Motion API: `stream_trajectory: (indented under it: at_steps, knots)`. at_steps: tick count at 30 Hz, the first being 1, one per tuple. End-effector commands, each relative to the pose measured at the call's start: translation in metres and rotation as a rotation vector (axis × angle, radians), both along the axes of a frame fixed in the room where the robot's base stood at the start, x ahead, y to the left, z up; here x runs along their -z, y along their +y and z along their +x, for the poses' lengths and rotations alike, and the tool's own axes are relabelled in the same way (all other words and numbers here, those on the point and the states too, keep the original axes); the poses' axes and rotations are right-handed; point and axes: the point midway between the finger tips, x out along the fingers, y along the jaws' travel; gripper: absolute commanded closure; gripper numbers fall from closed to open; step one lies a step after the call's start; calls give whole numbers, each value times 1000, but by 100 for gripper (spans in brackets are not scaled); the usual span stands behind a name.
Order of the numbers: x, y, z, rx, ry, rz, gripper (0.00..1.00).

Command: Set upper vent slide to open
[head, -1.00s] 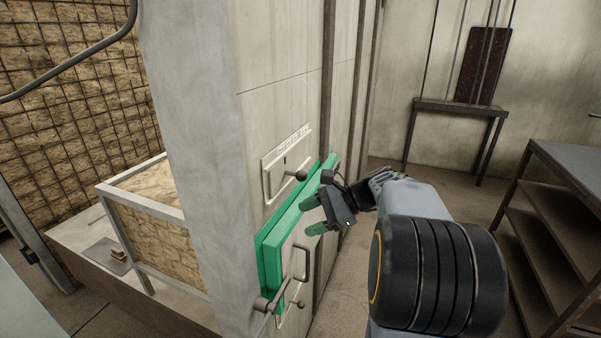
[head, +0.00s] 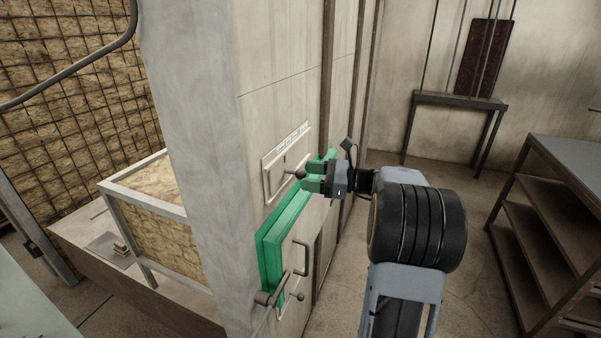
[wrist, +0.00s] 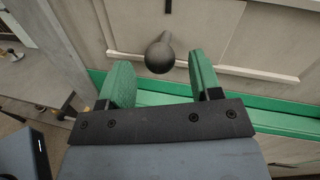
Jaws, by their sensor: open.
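The upper vent slide (head: 276,178) is a pale plate in a frame on the wall panel, above the green-edged door. Its dark round knob (head: 300,173) sticks out at the plate's lower right. My gripper (head: 309,177) is open, with its green fingertips close to the knob in the head view. In the wrist view the knob (wrist: 160,53) lies between and just beyond the two green fingertips (wrist: 160,78), with a finger on either side. I cannot tell whether either finger touches it. A small label strip above the plate is too small to read.
A metal shelf unit (head: 560,190) stands at right, a small wall table (head: 450,101) at the back. Open floor lies between.

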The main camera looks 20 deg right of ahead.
Motion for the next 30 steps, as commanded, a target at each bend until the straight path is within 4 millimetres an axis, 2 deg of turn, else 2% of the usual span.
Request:
stream_trajectory:
  at_steps: [7,20,30]
  knots:
    - [0,20,14,-1,1,-1,42]
    - [1,23,17,1,0,-1,43]
    - [1,23,17,0,1,-1,75]
